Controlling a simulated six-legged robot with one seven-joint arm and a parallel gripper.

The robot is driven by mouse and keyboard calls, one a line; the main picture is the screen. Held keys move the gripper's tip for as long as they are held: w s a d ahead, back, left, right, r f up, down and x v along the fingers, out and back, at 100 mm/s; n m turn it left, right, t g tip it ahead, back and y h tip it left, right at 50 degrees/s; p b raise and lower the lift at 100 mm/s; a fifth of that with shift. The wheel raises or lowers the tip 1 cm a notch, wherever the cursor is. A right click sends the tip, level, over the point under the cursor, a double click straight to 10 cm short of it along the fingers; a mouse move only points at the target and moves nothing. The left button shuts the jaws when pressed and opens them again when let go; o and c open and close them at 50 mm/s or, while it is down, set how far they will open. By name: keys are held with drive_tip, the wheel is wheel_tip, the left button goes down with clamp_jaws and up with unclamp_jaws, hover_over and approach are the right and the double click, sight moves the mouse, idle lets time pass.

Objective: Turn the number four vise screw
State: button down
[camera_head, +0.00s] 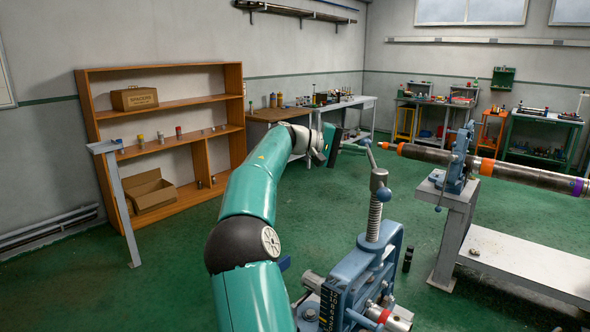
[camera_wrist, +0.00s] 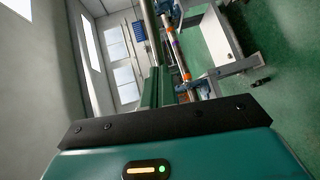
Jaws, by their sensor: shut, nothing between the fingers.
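A blue pipe vise (camera_head: 365,280) stands in the near foreground of the head view. Its threaded upright screw (camera_head: 375,218) has a grey head with a slanting bar handle (camera_head: 371,157) through it. A second blue vise (camera_head: 457,172) sits on a grey bench to the right. I cannot read a number four on either vise. My gripper (camera_head: 362,147) is shut and empty, its fingers pointing right, and in the picture it lies close to the top of the bar handle. I cannot tell whether they touch. My gripper's teal housing (camera_wrist: 165,160) fills the bottom of the wrist view.
A long pipe (camera_head: 525,175) with orange and purple bands lies through the second vise, above the grey bench (camera_head: 520,262). A wooden shelf (camera_head: 160,66) stands at the left wall. Worktables line the back. A small black cylinder (camera_head: 408,259) stands on the open green floor.

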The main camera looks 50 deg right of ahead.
sight(369, 151)
drive_tip(key=x, duration=0.3)
drive_tip(key=shift+s+r, duration=0.3)
drive_tip(key=shift+s, duration=0.1)
drive_tip(key=shift+s+d, duration=0.25)
drive_tip(key=shift+s, duration=0.2)
drive_tip(key=shift+s+d, duration=0.25)
drive_tip(key=shift+s, duration=0.25)
drive_tip(key=shift+w, duration=0.1)
